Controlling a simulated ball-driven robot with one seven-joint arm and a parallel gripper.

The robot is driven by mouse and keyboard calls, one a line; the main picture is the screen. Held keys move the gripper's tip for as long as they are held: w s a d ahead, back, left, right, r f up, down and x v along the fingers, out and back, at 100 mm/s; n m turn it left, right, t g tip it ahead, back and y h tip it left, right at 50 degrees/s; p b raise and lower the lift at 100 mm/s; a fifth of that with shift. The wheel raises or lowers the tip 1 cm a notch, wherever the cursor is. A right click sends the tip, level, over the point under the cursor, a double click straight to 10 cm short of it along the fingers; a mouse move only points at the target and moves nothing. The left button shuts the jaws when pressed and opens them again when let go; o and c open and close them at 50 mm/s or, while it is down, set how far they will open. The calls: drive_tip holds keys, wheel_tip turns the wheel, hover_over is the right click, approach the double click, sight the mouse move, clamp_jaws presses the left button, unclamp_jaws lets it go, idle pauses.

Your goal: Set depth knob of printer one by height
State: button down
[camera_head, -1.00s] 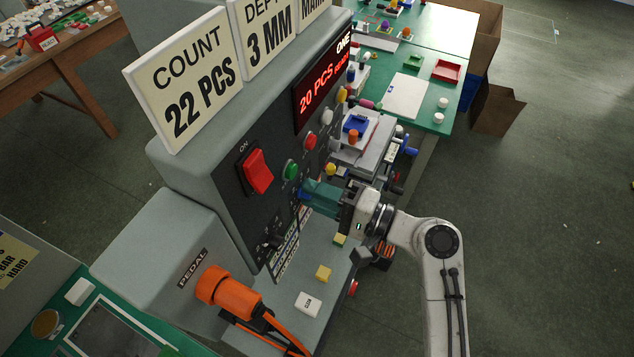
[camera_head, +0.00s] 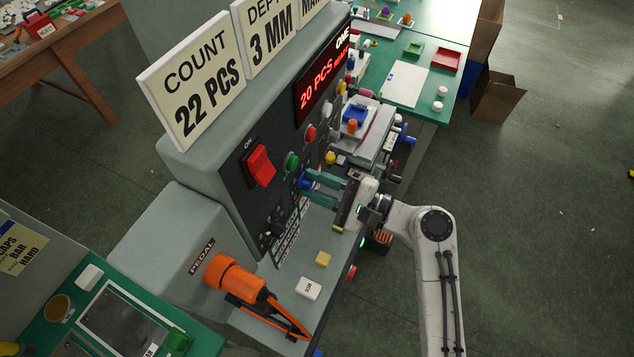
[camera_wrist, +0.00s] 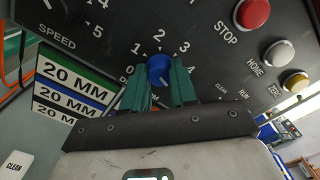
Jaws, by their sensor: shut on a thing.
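The blue depth knob (camera_wrist: 160,68) is on printer one's dark panel, with the numbers 1 to 4 around it in the wrist view. A small pale mark shows on its lower part, but I cannot read its setting surely. My gripper (camera_wrist: 159,84) has its two green fingers on either side of the knob, shut on it. In the head view my gripper (camera_head: 312,186) reaches the panel from the right, and the knob (camera_head: 304,182) shows at its fingertips. The depth sign (camera_head: 271,42) reads 3 MM. Stacked labels (camera_wrist: 72,92) read 20 MM.
The red switch (camera_head: 262,166), green button (camera_head: 292,161) and speed knob (camera_wrist: 62,12) are close by on the panel. An orange pedal plug (camera_head: 235,277) with cables sits below left. The display (camera_head: 322,78) reads 20 PCS. Open floor lies to the right.

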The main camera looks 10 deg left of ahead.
drive_tip(key=shift+f, duration=0.15)
drive_tip(key=c, duration=0.9)
unclamp_jaws()
drive_tip(key=shift+b+v, duration=1.45)
drive_tip(key=shift+v, duration=3.95)
